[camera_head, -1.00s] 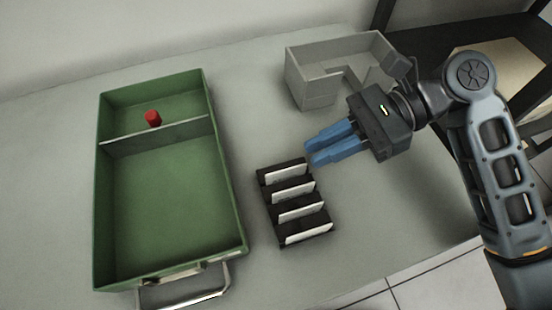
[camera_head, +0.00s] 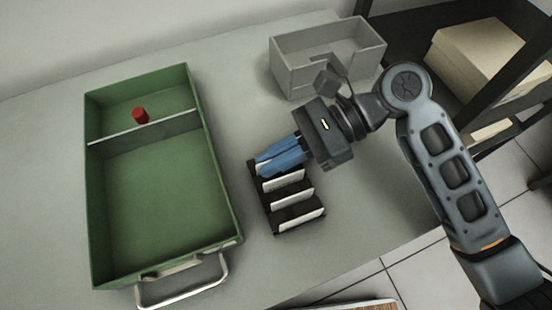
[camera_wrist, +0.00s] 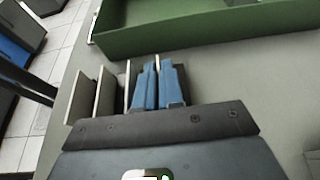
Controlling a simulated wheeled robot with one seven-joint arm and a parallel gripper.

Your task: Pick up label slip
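A black rack (camera_head: 285,216) on the table holds several upright white cards, such as the front one (camera_head: 298,219); these look like the slips. My gripper (camera_head: 264,163) has its blue fingers down at the rack's rear slot in the head view. In the wrist view, the fingertips (camera_wrist: 156,64) stand on either side of the thin pale edge of one slip (camera_wrist: 157,61), very close to it. Whether they press on it cannot be told. Other cards (camera_wrist: 104,94) stand to the left of the fingers. The fingers hide most of the rear slip.
A green tray (camera_head: 238,239) with a divider and wire handle lies left of the rack, with a red cylinder (camera_head: 140,115) in its back compartment. A grey open box (camera_head: 292,72) stands behind my gripper. Dark shelving (camera_head: 392,28) with a tan box (camera_head: 488,62) stands at right.

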